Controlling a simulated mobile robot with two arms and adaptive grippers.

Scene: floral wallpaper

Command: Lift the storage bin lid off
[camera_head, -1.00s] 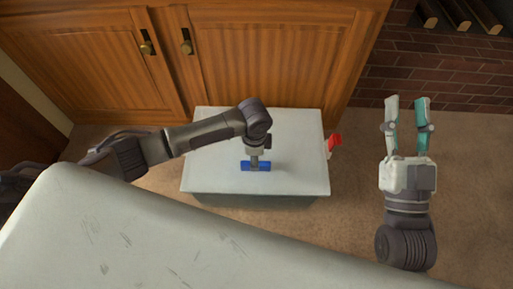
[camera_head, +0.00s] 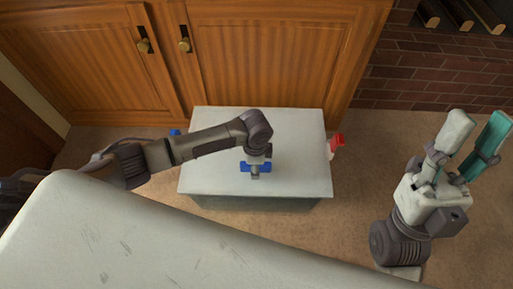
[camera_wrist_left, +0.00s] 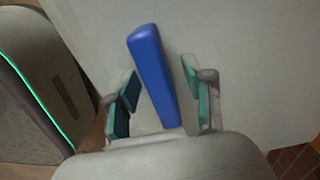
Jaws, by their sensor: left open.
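The storage bin's pale grey lid (camera_head: 300,140) lies on the bin (camera_head: 270,202), which stands on the floor. A blue handle (camera_head: 262,167) sits on the lid; it also shows in the left wrist view (camera_wrist_left: 152,75). My left gripper (camera_head: 257,155) is above the handle in the head view, partly hiding it. In the left wrist view, the fingers of my left gripper (camera_wrist_left: 160,80) stand apart on either side of the handle, with gaps visible. My right gripper (camera_head: 478,122) is open and empty, off to the right of the bin.
Wooden cabinet doors (camera_head: 280,60) stand close behind the bin. A red part (camera_head: 337,141) sticks out at the bin's right side, and a small blue part (camera_head: 175,133) shows at its left. A pale worn surface (camera_head: 150,240) fills the foreground. Carpet is clear between the bin and my right arm.

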